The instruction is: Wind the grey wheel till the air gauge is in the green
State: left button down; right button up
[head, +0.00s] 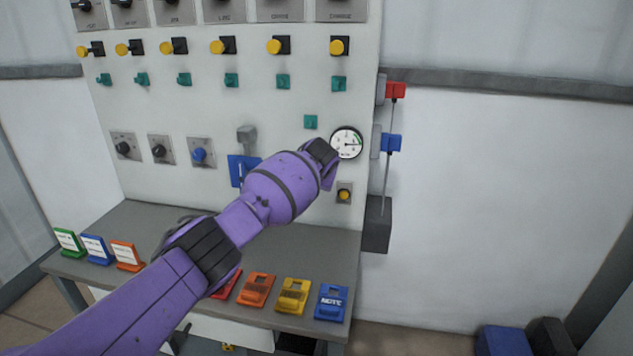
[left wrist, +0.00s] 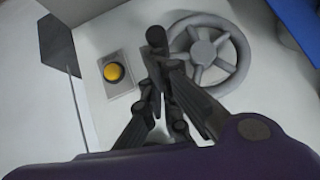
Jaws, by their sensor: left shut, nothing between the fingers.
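The grey wheel (left wrist: 208,55) has several spokes and a round hub, and shows at upper right in the left wrist view. In the head view my left arm hides it. The air gauge (head: 346,143) is a round white dial with a green arc at its upper right; its needle is too small to read surely. My left gripper (left wrist: 159,70) is shut and empty, its fingertips by the wheel's left side. A dark round knob (left wrist: 156,36) shows just beyond the fingertips, beside the rim; I cannot tell whether they touch it. My right gripper is out of view.
A yellow button (head: 344,192) sits below the gauge. A blue plate (head: 238,170) with a grey lever is left of my arm. Red (head: 396,90) and blue (head: 391,143) blocks stick out at the panel's right edge. Colored holders line the grey shelf (head: 330,250).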

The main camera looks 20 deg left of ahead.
pick_arm(q)
notch_tip(320, 180, down, 7)
jog(key=m+t+y+b, duration=0.1)
jog(key=m+y+b, duration=0.3)
jog(key=y, duration=0.3)
jog(key=shift+a+r, duration=0.15)
jog(key=shift+a, duration=0.15)
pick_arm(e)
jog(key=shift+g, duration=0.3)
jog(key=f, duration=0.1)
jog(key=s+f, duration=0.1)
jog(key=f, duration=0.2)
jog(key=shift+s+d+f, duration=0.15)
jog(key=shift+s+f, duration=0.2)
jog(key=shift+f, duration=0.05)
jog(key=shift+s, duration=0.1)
pick_arm(q)
jog(key=shift+s, duration=0.1)
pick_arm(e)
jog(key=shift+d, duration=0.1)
